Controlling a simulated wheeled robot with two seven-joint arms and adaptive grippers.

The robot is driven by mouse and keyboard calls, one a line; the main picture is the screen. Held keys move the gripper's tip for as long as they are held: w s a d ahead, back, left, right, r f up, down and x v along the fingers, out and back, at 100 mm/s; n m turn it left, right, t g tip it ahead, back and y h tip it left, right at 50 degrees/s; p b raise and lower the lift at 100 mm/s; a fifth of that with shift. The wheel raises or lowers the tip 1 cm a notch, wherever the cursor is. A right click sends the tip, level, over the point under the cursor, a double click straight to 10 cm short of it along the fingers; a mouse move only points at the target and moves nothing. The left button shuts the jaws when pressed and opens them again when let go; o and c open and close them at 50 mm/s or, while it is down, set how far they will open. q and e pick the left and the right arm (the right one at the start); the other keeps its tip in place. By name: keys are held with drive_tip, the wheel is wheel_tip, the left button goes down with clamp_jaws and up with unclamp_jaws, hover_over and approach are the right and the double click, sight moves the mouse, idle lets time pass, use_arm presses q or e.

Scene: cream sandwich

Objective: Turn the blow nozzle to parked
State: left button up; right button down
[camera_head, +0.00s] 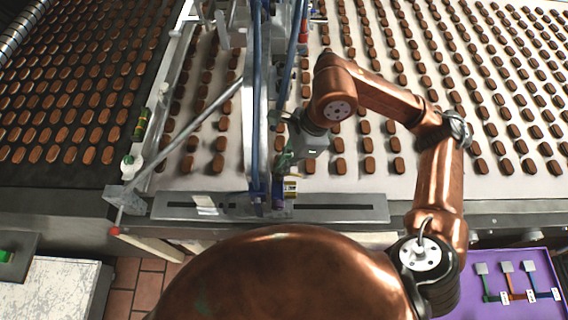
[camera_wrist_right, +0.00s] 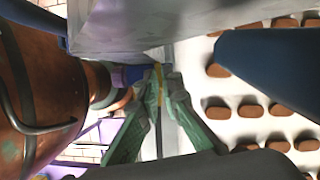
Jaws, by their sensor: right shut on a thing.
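My right gripper (camera_head: 286,160) reaches in from the right beside the upright metal post over the conveyor. In the right wrist view its green fingers (camera_wrist_right: 163,84) are shut on a small part at the post's lower end, which I take to be the blow nozzle. A yellow piece (camera_wrist_right: 158,72) shows at the fingertips and a blue piece lies just left of them. In the head view a yellow-labelled piece (camera_head: 291,187) shows below the gripper. The fingers hide most of the nozzle, so its turn position cannot be told. My left gripper is not in view.
Rows of brown biscuits lie on the pale conveyor (camera_head: 390,185) and the dark belt (camera_head: 60,110) at left. Blue hoses (camera_head: 257,90) run down the post. A diagonal rod (camera_head: 190,140) crosses at left. A purple tray (camera_head: 490,270) with colored tools sits at lower right.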

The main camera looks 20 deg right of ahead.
drive_tip(key=shift+f+n+b, duration=0.1)
drive_tip(key=shift+n+b, duration=0.2)
drive_tip(key=shift+b, duration=0.1)
drive_tip(key=n+g+b, duration=0.1)
drive_tip(key=n+b, duration=0.1)
drive_tip(key=shift+w+n+b, duration=0.1)
drive_tip(key=shift+n+b, duration=0.2)
drive_tip(key=c, duration=2.1)
unclamp_jaws()
drive_tip(key=shift+a, duration=0.1)
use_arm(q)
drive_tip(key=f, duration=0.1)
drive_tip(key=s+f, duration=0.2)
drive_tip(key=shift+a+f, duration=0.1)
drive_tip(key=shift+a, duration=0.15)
